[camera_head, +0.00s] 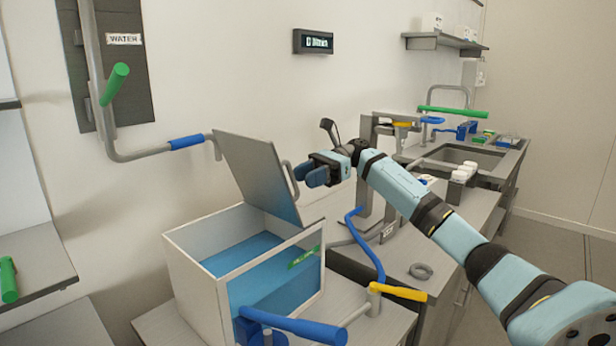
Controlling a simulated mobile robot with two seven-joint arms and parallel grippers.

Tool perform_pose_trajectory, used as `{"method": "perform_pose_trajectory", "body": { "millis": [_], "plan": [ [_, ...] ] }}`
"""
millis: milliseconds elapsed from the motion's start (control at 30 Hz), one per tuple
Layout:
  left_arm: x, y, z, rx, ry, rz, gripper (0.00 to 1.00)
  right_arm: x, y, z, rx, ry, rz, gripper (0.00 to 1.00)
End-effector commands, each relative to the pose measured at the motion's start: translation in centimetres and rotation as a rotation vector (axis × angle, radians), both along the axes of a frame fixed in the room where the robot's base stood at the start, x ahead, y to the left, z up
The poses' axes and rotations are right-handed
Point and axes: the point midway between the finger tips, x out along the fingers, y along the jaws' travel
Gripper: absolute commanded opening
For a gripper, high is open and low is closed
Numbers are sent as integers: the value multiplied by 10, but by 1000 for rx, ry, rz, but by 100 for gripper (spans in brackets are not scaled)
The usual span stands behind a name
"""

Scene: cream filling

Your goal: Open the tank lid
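The tank (196,285) is a white-walled open box with blue inside, standing at the lower middle of the head view. Its grey lid (256,175) is raised and tilted up above the tank's back part, so much of the tank opening shows. A grey bar handle (291,181) stands out from the lid's right side. My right gripper (312,173), with blue fingers, is just to the right of this handle. I cannot tell whether it touches the handle, or how far apart its fingers are. My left gripper is not in view.
A pipe with a blue section (187,142) ends close to the lid's top. A blue lever (292,327) and a yellow-handled valve (398,292) stand at the tank's front right. A blue curved handle (369,246) rises behind them. A sink (465,158) is farther back.

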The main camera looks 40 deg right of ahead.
Motion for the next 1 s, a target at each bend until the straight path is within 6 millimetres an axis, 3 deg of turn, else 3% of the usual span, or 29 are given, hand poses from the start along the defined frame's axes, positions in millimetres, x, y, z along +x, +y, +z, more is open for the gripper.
{"method": "perform_pose_trajectory", "body": {
  "millis": [267, 700, 1000],
  "plan": [
    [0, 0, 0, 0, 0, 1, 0, -1, -9, 2, -1, 0, -2, 38],
    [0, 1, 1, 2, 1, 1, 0, -12, -99, 18, 1, -1, -4, 38],
    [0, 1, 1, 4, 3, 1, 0, -16, -133, 23, 1, 0, -1, 38]
  ]
}}
